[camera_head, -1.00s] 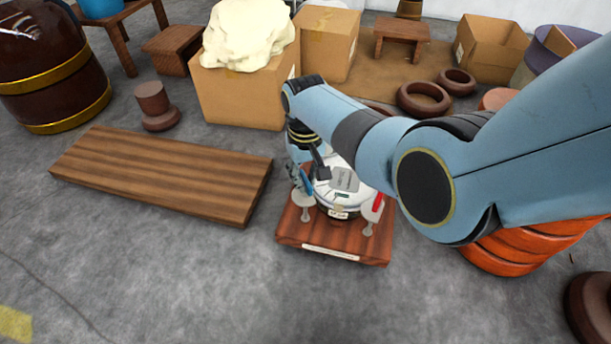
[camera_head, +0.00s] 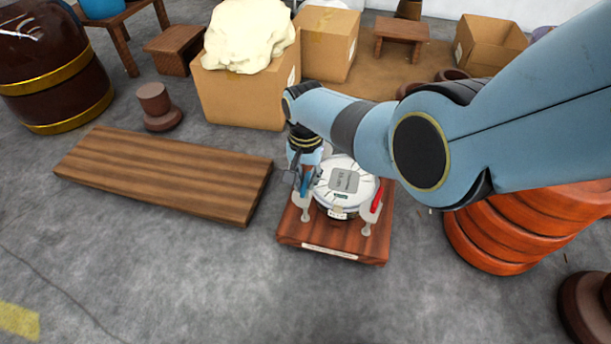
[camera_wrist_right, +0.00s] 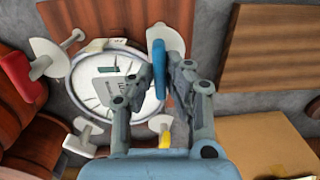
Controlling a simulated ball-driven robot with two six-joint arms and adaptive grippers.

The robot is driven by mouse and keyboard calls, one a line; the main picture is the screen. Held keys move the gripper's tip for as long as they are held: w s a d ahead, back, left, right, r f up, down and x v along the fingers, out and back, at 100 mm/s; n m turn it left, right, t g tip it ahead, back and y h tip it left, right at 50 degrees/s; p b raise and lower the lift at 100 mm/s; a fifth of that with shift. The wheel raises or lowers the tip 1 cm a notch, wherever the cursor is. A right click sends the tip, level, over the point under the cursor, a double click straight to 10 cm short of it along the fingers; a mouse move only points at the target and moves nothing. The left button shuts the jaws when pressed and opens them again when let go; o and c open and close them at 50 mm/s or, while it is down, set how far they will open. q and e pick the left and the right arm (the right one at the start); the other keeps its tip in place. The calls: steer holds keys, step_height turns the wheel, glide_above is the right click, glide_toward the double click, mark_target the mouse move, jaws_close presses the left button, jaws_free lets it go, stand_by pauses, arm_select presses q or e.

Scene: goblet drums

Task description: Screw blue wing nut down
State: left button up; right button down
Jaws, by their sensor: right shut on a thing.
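The blue wing nut (camera_head: 306,184) is at the left side of the round white drum head (camera_head: 345,182), above a pale post. In the right wrist view the blue wing nut (camera_wrist_right: 158,68) stands on edge between the fingers, against a pale disc. My right gripper (camera_head: 302,180) is shut on it; its fingers also show in the wrist view (camera_wrist_right: 165,80). A red wing nut (camera_head: 377,198) is on the drum's right side and shows in the wrist view (camera_wrist_right: 22,75). A yellow wing nut (camera_wrist_right: 165,138) is partly hidden by my gripper. My left gripper is out of view.
The drum is on a reddish wooden base (camera_head: 335,244) on the floor. A long wooden board (camera_head: 165,175) lies to its left. A cardboard box (camera_head: 240,98) stands behind, and stacked orange rings (camera_head: 500,235) stand to the right. The floor in front is clear.

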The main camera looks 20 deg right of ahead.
steer(key=m, duration=0.4)
steer(key=shift+m, duration=0.3)
steer(key=m, duration=0.5)
steer(key=shift+p, duration=0.35)
steer(key=m, duration=0.6)
steer(key=shift+m, duration=0.3)
steer(key=m, duration=0.2)
steer(key=shift+m, duration=0.3)
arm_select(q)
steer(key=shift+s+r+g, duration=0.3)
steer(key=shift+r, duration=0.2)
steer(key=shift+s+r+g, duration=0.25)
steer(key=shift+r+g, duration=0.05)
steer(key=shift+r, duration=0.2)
arm_select(e)
steer(key=shift+m, duration=0.4)
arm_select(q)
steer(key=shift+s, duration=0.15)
